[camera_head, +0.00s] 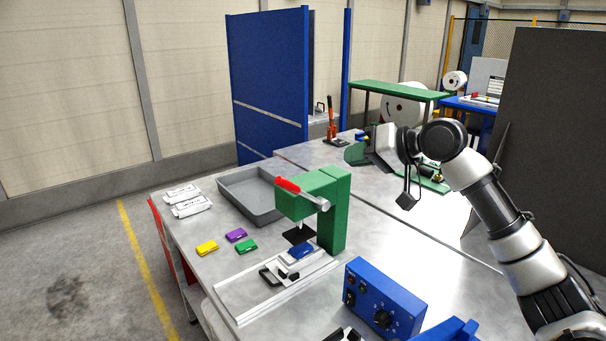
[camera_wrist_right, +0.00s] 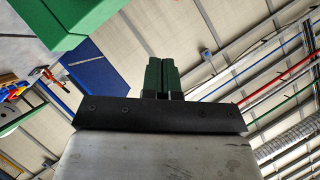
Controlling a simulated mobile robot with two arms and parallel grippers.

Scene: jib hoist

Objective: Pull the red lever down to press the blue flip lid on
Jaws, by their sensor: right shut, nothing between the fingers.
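The red lever (camera_head: 288,185) sits on a metal arm at the side of the green press (camera_head: 332,215), its red grip toward the left. The blue flip lid (camera_head: 301,251) lies on the pale rail beside the press foot. I cannot tell what it rests on. My right gripper (camera_head: 357,153) is behind and to the right of the press, apart from the lever. The right wrist view shows its dark green fingers (camera_wrist_right: 160,77) together with nothing between them. A green block, probably the press (camera_wrist_right: 65,20), fills that view's upper left corner. My left gripper is not in view.
Yellow (camera_head: 207,248), purple (camera_head: 236,235) and green (camera_head: 246,246) pieces lie left of the press. A grey tray (camera_head: 262,217) stands behind them. A black clamp (camera_head: 271,276) sits on the rail. A blue control box (camera_head: 385,303) stands in front. Bare tabletop lies right of the press.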

